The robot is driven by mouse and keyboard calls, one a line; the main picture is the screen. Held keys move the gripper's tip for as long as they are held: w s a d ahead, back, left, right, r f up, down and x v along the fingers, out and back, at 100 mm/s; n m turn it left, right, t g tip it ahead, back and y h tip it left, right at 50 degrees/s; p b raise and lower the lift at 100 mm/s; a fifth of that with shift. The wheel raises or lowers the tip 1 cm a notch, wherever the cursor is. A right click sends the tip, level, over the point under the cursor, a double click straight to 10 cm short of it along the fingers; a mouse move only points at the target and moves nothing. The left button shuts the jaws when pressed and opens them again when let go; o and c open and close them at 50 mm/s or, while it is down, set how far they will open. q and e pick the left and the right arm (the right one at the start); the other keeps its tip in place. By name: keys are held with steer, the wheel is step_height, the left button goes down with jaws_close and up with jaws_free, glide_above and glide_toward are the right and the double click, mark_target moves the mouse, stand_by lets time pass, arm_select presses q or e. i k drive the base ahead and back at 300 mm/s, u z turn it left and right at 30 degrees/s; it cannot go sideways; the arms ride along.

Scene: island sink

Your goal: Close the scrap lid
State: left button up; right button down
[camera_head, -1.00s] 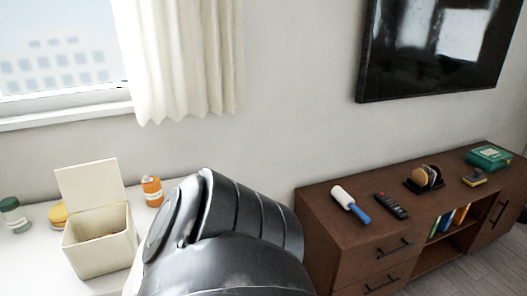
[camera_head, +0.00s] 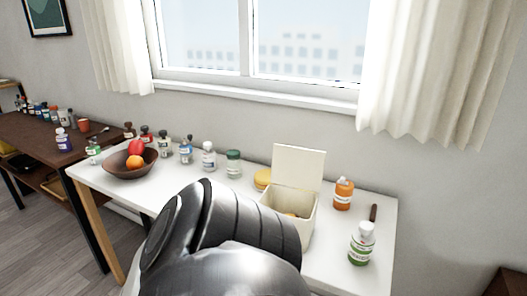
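The scrap bin (camera_head: 298,211) is a cream box on the white table, right of centre in the head view. Its lid (camera_head: 299,166) stands upright, hinged at the back edge, so the bin is open. Something orange-brown shows inside the bin. A dark grey and black arm part of mine fills the bottom centre and covers the bin's lower left side. No gripper fingers show in the view.
The white table (camera_head: 338,262) also holds an orange bottle (camera_head: 343,194), a white-and-green bottle (camera_head: 362,244), a yellow round item (camera_head: 263,179), a green-lidded jar (camera_head: 233,164) and a brown bowl (camera_head: 119,165) of fruit. Several bottles line the back. A window is behind.

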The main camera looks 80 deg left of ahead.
mark_target(294, 167)
steer(key=u, duration=2.45)
